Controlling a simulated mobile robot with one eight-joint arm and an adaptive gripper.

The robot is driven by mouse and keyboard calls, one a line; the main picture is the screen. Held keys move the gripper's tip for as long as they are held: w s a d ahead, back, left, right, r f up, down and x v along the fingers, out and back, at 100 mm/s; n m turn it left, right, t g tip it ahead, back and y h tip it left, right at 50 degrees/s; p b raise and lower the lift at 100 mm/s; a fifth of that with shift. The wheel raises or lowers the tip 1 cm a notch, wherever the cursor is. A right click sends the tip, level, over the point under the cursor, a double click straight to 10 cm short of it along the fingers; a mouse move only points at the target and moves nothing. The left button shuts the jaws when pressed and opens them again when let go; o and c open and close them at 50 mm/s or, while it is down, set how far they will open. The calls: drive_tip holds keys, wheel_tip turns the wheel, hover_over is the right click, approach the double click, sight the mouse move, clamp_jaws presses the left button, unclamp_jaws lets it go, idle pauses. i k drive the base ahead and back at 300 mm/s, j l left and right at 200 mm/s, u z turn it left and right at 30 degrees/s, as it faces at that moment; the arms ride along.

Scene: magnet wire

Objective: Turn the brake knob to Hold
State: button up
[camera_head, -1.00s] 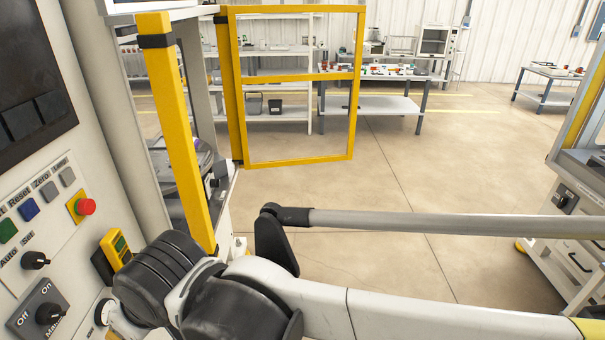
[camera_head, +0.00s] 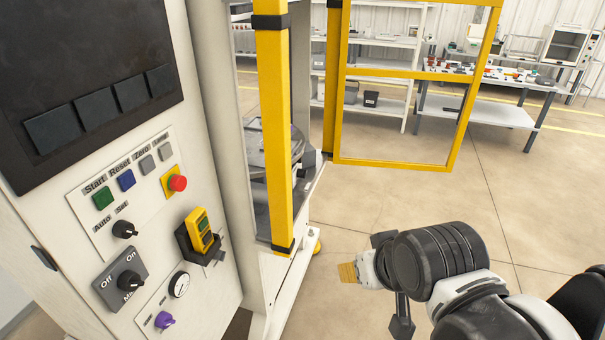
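A purple knob (camera_head: 164,320) sits low on the machine's front panel, below a round white dial. Its small labels are too small to read, so I cannot confirm that it is the brake knob or which setting it points to. My gripper (camera_head: 372,290) hangs to the right of the panel, over the floor and clear of the knob. A yellowish part and a dark finger show at its end. Its opening is not clearly visible.
The panel also carries a black Auto/Set knob (camera_head: 125,229), a main switch (camera_head: 128,280), a red stop button (camera_head: 177,183) and a yellow device in a black holder (camera_head: 201,232). A yellow post (camera_head: 273,120) and an open yellow-framed door (camera_head: 400,73) stand behind. Open floor lies right.

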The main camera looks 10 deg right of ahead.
sight(301, 173)
drive_tip(key=i+l+u, duration=0.6)
drive_tip(key=u, duration=0.15)
drive_tip(key=l, duration=0.1)
